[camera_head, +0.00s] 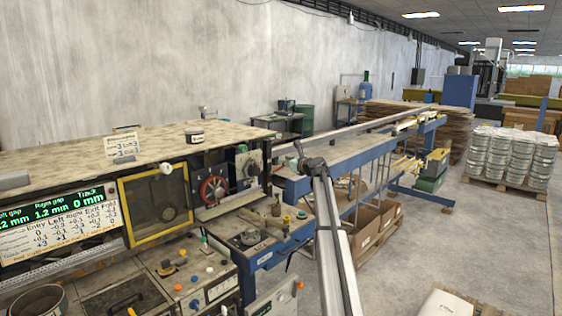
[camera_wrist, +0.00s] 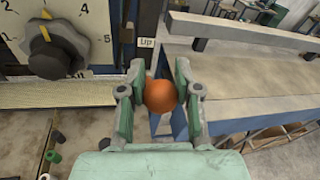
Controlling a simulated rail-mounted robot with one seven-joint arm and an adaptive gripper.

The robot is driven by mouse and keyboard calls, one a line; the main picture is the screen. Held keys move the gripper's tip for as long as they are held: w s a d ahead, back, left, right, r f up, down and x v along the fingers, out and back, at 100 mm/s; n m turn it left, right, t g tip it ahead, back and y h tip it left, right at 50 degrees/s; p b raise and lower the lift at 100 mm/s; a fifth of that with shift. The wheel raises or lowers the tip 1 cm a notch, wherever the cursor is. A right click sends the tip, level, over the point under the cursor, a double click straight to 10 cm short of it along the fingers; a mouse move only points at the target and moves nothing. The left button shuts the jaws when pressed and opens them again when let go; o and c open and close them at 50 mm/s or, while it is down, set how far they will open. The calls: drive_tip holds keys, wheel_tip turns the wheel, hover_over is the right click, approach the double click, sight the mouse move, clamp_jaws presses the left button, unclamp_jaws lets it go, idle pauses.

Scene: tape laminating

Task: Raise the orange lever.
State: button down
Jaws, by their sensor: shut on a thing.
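The orange lever's round knob (camera_wrist: 160,96) is in the middle of the wrist view, between the two fingers of my gripper (camera_wrist: 160,90). The fingers are closed on it from left and right. The lever's shaft is hidden. In the head view my arm reaches in from the bottom, and its end (camera_head: 303,160) is beside the right end of the machine. I cannot make out the orange knob there.
A black dial (camera_wrist: 56,52) on a numbered plate is left of my gripper; a "Lip" label sits beside it. A red handwheel (camera_head: 212,190) and a yellow-framed window (camera_head: 156,202) are further left. A blue-sided conveyor table (camera_head: 345,152) extends right.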

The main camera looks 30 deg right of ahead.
drive_tip(key=shift+f, duration=0.1)
idle(0.6)
drive_tip(key=c, duration=0.8)
unclamp_jaws()
drive_tip(key=v, duration=1.2)
